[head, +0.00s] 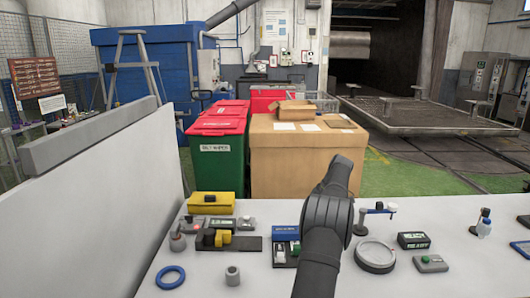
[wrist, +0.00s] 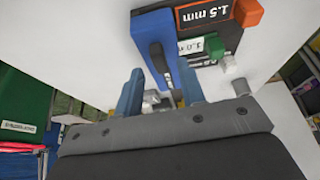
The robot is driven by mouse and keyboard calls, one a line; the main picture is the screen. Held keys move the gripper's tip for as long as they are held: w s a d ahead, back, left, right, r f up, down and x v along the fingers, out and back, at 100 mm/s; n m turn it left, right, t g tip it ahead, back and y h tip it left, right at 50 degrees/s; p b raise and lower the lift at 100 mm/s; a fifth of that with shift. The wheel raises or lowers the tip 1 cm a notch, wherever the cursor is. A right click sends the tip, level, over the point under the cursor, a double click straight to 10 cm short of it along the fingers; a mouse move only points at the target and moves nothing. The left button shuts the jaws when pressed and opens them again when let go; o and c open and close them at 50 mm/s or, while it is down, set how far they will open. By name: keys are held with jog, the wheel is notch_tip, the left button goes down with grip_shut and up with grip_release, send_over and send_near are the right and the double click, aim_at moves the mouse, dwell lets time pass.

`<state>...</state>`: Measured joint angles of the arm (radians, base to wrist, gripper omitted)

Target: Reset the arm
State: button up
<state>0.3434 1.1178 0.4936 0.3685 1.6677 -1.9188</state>
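My black arm rises from the bottom of the head view, right of the middle, and bends at a joint above the grey-white bench (head: 255,275). My gripper is hidden behind the arm there. In the wrist view my gripper (wrist: 160,85) shows two blue fingers with a gap between them. It is open, and I see nothing held in it. I cannot tell whether the fingers touch the blue block.
On the bench stand a yellow box (head: 211,203), a blue ring (head: 170,278), a grey cylinder (head: 232,276), a blue box (head: 286,233), a round dish (head: 375,256) and a black READY box (head: 413,240). A pale panel (head: 80,215) borders the left. Some front bench space is clear.

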jog(key=shift+x, duration=0.95)
jog(key=v, duration=1.2)
jog(key=x, duration=1.1)
jog(key=shift+a+f, duration=0.2)
jog(key=shift+f, duration=0.2)
jog(key=m+t, duration=0.1)
jog(key=m, duration=0.2)
jog(key=shift+s+m, duration=0.15)
jog(key=shift+m, duration=0.15)
jog(key=m+t, duration=0.1)
jog(key=m, duration=0.3)
jog(key=shift+s+a+t+h, duration=0.1)
jog(key=shift+t+h, duration=0.3)
jog(key=m+t+h, duration=0.1)
jog(key=m, duration=0.4)
jog(key=shift+a, duration=0.1)
jog(key=shift+m+t+h, duration=0.4)
jog(key=shift+m+h, duration=0.5)
jog(key=shift+m, duration=0.9)
